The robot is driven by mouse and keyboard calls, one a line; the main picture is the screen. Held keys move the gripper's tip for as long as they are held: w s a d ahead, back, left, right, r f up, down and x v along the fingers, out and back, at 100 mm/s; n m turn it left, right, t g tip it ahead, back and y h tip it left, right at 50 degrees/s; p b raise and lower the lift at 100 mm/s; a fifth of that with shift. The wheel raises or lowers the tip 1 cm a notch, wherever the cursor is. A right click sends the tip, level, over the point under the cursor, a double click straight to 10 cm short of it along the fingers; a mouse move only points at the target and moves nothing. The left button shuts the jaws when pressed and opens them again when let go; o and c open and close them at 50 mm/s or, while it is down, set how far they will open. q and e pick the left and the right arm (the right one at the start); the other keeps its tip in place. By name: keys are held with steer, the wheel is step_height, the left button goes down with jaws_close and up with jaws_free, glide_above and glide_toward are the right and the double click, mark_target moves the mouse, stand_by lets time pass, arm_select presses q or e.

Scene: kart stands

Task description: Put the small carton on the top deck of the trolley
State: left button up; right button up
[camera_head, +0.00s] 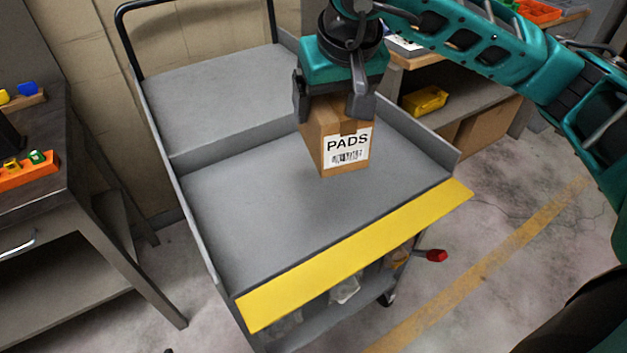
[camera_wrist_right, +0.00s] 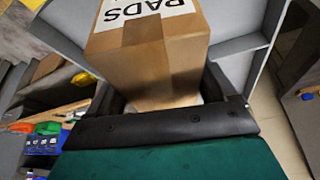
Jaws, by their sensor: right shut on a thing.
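The small carton (camera_head: 322,155) is brown with a white label reading PADS, and it also fills the upper middle of the right wrist view (camera_wrist_right: 150,55). My right gripper (camera_head: 334,100) is shut on the carton's upper part from above, with a finger on each side. The carton is upright over the lower, front part of the trolley's grey top deck (camera_head: 270,220). I cannot tell whether its bottom touches the deck. The right wrist view shows the gripper (camera_wrist_right: 160,115) against the carton. My left gripper is not in view.
The trolley has a yellow front strip (camera_head: 355,262), low side lips and a raised step (camera_head: 205,95) at the back. A dark bench (camera_head: 60,160) with an orange tray stands at the left. Shelves with a yellow bin (camera_head: 425,100) stand behind right. Much of the front deck is clear.

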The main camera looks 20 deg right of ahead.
steer(key=shift+m, duration=0.7)
steer(key=w+r, duration=0.1)
steer(key=w+d+r+b, duration=0.2)
steer(key=shift+w, duration=0.3)
steer(key=shift+w+d+r+b, duration=0.1)
steer(key=shift+w+r+b, duration=0.05)
steer(key=shift+r+b, duration=0.25)
steer(key=shift+f, duration=0.15)
step_height(320, 180, down, 19)
steer(key=shift+d+r+b, duration=0.1)
steer(key=shift+b, duration=1.15)
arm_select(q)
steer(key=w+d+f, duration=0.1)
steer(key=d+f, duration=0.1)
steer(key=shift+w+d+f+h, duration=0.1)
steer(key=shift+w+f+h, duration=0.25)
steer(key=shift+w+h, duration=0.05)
arm_select(e)
steer(key=shift+f, duration=0.2)
